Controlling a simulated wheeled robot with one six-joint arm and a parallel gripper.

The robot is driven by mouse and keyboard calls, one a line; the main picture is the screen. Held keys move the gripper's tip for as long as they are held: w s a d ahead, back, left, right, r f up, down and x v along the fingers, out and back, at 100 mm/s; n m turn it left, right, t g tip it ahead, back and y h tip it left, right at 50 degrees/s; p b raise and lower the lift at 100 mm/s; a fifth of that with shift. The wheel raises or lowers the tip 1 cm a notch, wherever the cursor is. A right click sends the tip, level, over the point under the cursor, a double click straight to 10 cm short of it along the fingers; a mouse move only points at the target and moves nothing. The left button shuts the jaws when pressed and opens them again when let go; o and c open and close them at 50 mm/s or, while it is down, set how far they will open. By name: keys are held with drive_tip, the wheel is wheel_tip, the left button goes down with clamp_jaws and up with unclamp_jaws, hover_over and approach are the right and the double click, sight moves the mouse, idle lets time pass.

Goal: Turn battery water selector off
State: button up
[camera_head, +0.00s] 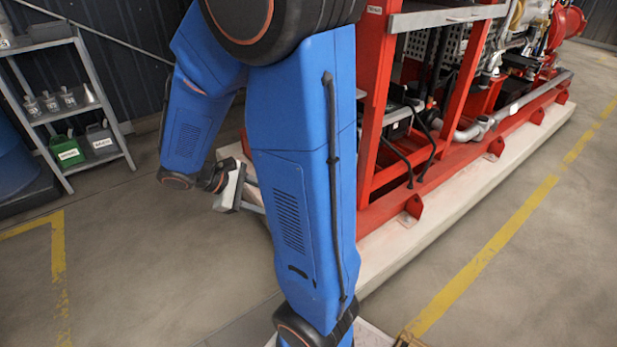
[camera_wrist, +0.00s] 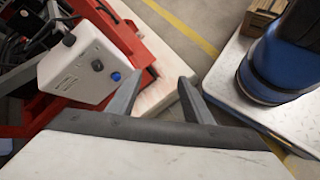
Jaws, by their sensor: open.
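A white control box (camera_wrist: 85,68) sits at the red frame in the wrist view, left of my gripper's fingers. Its face carries a small black knob (camera_wrist: 97,65) and a blue round control (camera_wrist: 116,77). In the head view my gripper is partly hidden behind my blue arm.
The red pump frame (camera_head: 374,105) stands on a pale plinth (camera_head: 470,180), with hoses and pipes inside it. A shelf rack (camera_head: 75,110) with a green can (camera_head: 67,151) and a grey can (camera_head: 101,139) stands at the left. The floor (camera_head: 150,270) between is clear.

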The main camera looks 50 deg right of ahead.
drive_tip(key=w+d+f+n+h, duration=0.9)
drive_tip(key=w+d+f, duration=0.1)
drive_tip(key=w+f, duration=0.15)
drive_tip(key=x, duration=1.7)
drive_tip(key=shift+s+r, duration=0.2)
drive_tip(key=shift+s, duration=0.15)
drive_tip(key=shift+d, duration=0.1)
drive_tip(key=shift+c, duration=0.3)
drive_tip(key=c, duration=1)
